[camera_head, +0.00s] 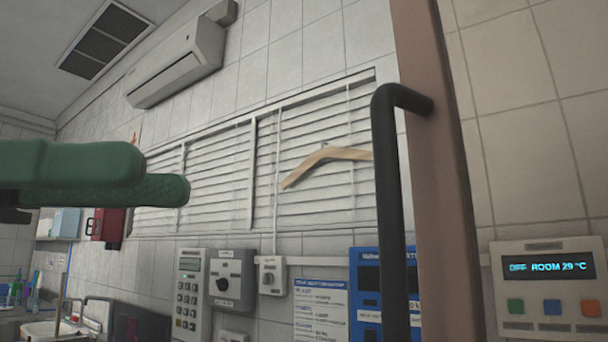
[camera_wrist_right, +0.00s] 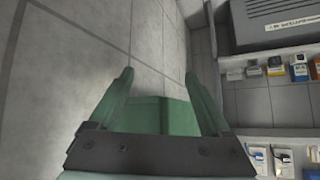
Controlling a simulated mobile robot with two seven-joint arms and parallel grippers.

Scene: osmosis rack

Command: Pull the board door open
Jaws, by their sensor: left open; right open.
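A pinkish-brown vertical board (camera_head: 440,180), which looks like the door, stands right of centre in the head view and runs out of the frame at top and bottom. A black bar handle (camera_head: 390,220) is fixed to it and sticks out to the left. I cannot tell whether the board is ajar. My left gripper (camera_head: 165,178), with green fingers, is at the left of the head view, well apart from the handle. It is open and holds nothing visible. My right gripper (camera_wrist_right: 158,78) shows in the right wrist view, open and empty in front of grey tiles.
Behind the handle are a white slatted panel (camera_head: 210,180), a keypad (camera_head: 190,295) and a blue sign (camera_head: 367,285). A room-temperature panel (camera_head: 549,285) is right of the board. The right wrist view shows shelves with small items (camera_wrist_right: 299,68) at right.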

